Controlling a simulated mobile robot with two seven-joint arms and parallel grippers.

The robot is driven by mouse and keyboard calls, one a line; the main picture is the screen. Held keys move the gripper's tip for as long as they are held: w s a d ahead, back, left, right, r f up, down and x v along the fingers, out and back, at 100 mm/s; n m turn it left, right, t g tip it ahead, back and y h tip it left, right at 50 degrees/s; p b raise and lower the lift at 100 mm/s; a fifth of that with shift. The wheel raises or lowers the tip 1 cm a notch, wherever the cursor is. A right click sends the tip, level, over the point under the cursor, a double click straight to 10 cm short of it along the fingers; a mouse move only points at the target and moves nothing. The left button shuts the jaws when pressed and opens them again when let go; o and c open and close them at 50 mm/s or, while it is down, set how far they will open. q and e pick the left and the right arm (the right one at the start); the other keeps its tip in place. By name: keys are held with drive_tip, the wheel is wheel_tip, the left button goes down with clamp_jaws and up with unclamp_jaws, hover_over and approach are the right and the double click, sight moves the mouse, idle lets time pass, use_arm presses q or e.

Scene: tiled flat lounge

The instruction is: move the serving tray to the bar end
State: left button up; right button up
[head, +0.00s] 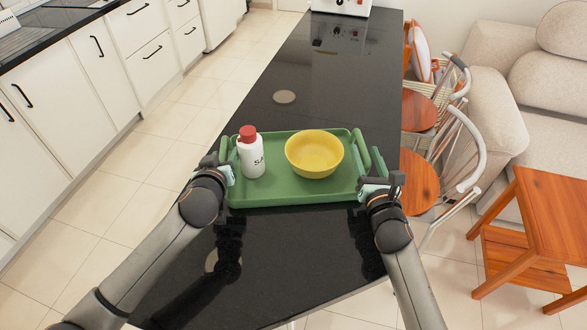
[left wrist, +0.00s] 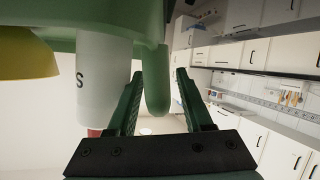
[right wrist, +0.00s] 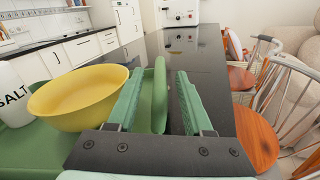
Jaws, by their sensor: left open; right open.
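The green serving tray (head: 290,190) lies on the black bar top, with raised handles at its left and right ends. A white salt bottle with a red cap (head: 252,155) stands upright on its left part, and a yellow bowl (head: 314,154) sits right of it. My left gripper (head: 222,170) is open at the left handle; in the left wrist view the handle (left wrist: 157,85) shows between its fingers. My right gripper (head: 377,180) is open at the right handle; in the right wrist view the handle (right wrist: 159,95) shows between its fingers.
The black bar top (head: 330,80) runs away from me, mostly clear beyond the tray. A small round disc (head: 284,97) lies on it, and a white appliance (head: 341,6) stands at its far end. Chairs (head: 420,180) stand along the right side; white cabinets (head: 95,75) line the left.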

drive_tip(key=shift+s, duration=0.1)
use_arm(q)
drive_tip(key=v, duration=1.1)
drive_tip(key=shift+s, duration=0.4)
use_arm(e)
drive_tip(key=s, duration=0.4)
drive_tip(key=s+d, duration=0.1)
drive_tip(key=s, duration=0.6)
drive_tip(key=shift+s+d, duration=0.2)
drive_tip(key=shift+s, duration=0.2)
use_arm(q)
drive_tip(key=shift+r, duration=0.15)
